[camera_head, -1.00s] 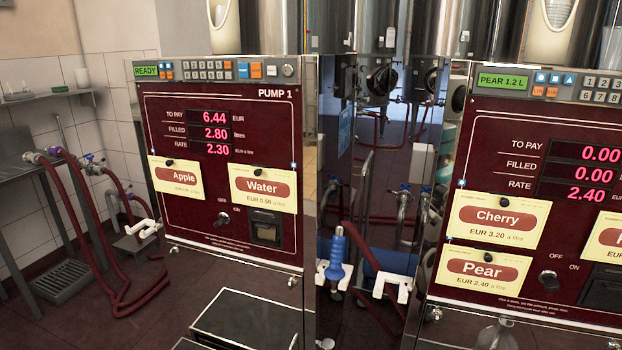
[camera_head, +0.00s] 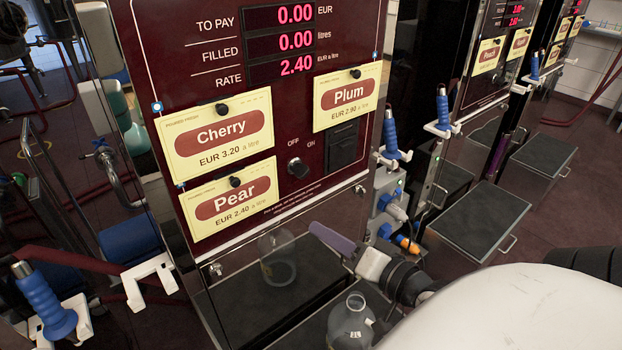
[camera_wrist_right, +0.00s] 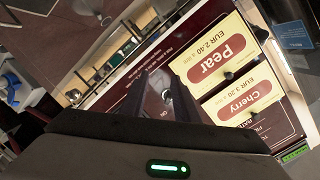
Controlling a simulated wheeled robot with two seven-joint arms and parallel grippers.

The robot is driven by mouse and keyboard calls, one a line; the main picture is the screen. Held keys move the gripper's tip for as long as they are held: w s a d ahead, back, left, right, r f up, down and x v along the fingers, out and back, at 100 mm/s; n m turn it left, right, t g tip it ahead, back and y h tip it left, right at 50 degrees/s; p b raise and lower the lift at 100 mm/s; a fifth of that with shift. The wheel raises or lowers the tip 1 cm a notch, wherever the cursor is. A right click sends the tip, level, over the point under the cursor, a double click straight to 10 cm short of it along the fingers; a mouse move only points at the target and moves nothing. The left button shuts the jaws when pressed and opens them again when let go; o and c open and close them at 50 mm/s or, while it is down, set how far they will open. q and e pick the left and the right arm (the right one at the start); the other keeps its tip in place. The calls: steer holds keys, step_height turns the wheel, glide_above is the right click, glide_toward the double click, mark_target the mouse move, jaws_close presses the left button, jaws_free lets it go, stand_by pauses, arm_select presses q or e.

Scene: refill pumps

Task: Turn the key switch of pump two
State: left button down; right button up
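The dark red pump panel (camera_head: 200,75) carries Cherry, Pear and Plum cards; its pump number is out of view. Its key switch (camera_head: 298,168) is a small dark round knob under the OFF and ON labels, right of the Pear card. Its exact turn is too small to tell. My right gripper (camera_head: 318,231) is below and slightly right of the switch, apart from it. In the right wrist view the two dark fingers of the gripper (camera_wrist_right: 158,82) are spread and empty, with the key switch (camera_wrist_right: 167,95) showing beyond, between them. My left gripper is not in view.
A glass flask (camera_head: 350,322) stands below the panel, near my right arm. Blue-handled nozzles hang at the left (camera_head: 47,305) and right (camera_head: 391,132) of the pump. The Pear card (camera_head: 232,200) is beside the switch. A dark platform (camera_head: 480,220) extends at right.

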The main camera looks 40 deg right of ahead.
mark_target(306, 175)
steer(key=d+r+m+t+h, duration=0.1)
steer(key=d+r+m+t, duration=0.1)
steer(key=d+r+m, duration=0.3)
steer(key=w, duration=0.3)
steer(key=w+n, duration=0.1)
steer(key=w, duration=0.2)
steer(key=w+r+n+p, duration=0.1)
steer(key=w, duration=0.3)
steer(key=shift+a+r, duration=0.1)
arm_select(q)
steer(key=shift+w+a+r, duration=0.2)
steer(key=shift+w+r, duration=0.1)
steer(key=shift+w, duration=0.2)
arm_select(e)
jaws_close()
